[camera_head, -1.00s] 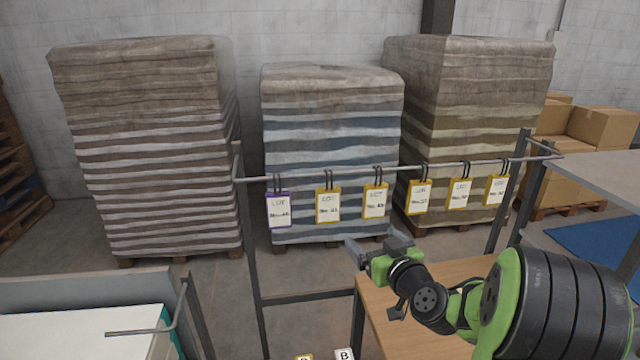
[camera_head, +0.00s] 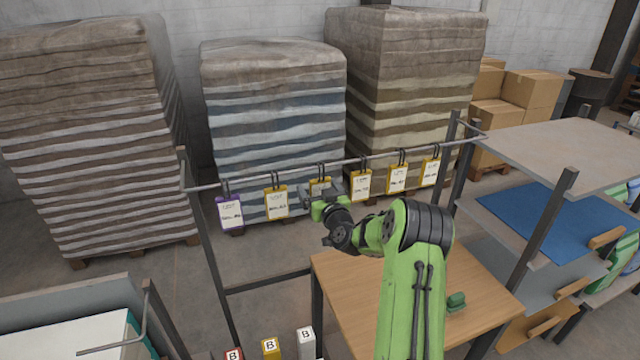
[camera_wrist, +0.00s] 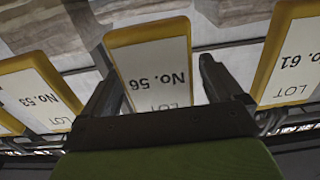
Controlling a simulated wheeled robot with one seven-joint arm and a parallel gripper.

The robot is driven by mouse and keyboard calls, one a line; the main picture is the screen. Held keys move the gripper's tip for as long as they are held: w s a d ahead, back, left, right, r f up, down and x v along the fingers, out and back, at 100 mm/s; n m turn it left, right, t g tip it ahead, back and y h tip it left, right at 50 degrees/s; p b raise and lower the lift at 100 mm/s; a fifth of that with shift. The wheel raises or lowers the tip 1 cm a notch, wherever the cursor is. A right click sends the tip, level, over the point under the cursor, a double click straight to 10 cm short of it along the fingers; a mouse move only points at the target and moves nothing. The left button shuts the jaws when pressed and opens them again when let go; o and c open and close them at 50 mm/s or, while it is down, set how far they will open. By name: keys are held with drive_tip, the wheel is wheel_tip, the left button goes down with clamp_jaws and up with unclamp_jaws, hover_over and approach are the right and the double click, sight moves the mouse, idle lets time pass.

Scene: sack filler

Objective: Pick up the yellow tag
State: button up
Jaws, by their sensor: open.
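Several yellow tags with white labels hang by dark loops from a grey rail (camera_head: 295,176). My gripper (camera_head: 320,194) is open in front of one yellow tag (camera_head: 319,184), third from the left on the rail, and partly covers it. In the wrist view this tag (camera_wrist: 155,72) reads "No. 56", upside down, and appears between the two open fingers of my gripper (camera_wrist: 160,85). I cannot tell whether they touch it. A yellow tag marked "No. 53" (camera_wrist: 40,95) is on the left there, and one marked "No. 61" (camera_wrist: 292,55) on the right.
A purple tag (camera_head: 230,212) hangs at the rail's left end. Yellow tags (camera_head: 276,202) and (camera_head: 361,185) hang close on either side of my gripper. A wooden table (camera_head: 345,285) stands below my arm, and a shelf rack (camera_head: 570,160) on the right. Wrapped pallet stacks (camera_head: 270,120) stand behind.

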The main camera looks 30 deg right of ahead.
drive_tip(key=shift+w+d, duration=0.15)
drive_tip(key=shift+w, duration=0.25)
drive_tip(key=shift+s, duration=0.15)
drive_tip(key=shift+c, duration=0.9)
drive_tip(key=c, duration=0.7)
drive_tip(key=shift+c, duration=0.8)
drive_tip(key=shift+r, duration=0.1)
